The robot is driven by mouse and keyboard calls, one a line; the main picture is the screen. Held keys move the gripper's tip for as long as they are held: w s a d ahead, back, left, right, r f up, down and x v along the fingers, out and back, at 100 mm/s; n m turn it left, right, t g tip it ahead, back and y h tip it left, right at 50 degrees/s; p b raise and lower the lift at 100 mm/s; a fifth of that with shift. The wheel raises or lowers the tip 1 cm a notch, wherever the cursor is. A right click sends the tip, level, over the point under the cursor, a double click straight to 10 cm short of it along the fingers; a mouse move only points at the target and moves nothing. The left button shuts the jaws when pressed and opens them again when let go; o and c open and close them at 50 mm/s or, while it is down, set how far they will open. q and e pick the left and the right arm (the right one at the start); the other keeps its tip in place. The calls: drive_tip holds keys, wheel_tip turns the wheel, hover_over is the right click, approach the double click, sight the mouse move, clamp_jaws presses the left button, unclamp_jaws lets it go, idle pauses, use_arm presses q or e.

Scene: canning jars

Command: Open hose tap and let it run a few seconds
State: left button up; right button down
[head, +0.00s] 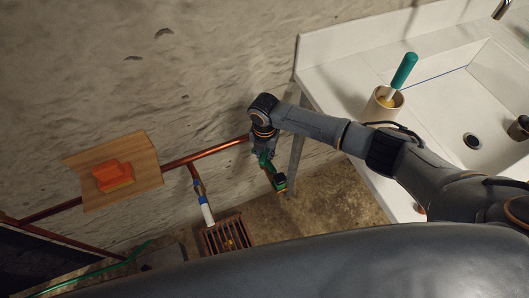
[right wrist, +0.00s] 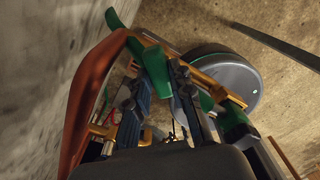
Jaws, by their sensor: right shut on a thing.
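My right gripper (head: 262,148) is at the copper pipe on the wall, shut on the green tap handle (head: 265,161). The brass tap (head: 274,178) hangs below it, with a green part at its lower end. In the right wrist view the dark fingers of my right gripper (right wrist: 158,76) stand on either side of the green handle (right wrist: 154,68). Brass parts of the tap (right wrist: 207,84) show behind the fingers. The fingers and palm hide part of the tap. I cannot make out any running water. My left gripper is not in view.
The copper pipe (head: 205,152) runs along the rough wall. A branch with a blue and white end (head: 206,208) hangs over a drain grate (head: 213,240). An orange block (head: 113,176) sits on a wooden board (head: 146,163). A white sink (head: 350,76) is at the right.

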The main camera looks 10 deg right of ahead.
sight(264, 155)
drive_tip(key=n+b, duration=0.1)
drive_tip(key=n, duration=0.4)
drive_tip(key=shift+n, duration=0.4)
idle(0.4)
drive_tip(key=c, duration=1.2)
unclamp_jaws()
drive_tip(key=shift+o, duration=0.2)
drive_tip(key=shift+r, duration=0.2)
wheel_tip(264, 155, up, 12)
drive_tip(key=shift+f, duration=0.15)
drive_tip(key=shift+f, duration=0.1)
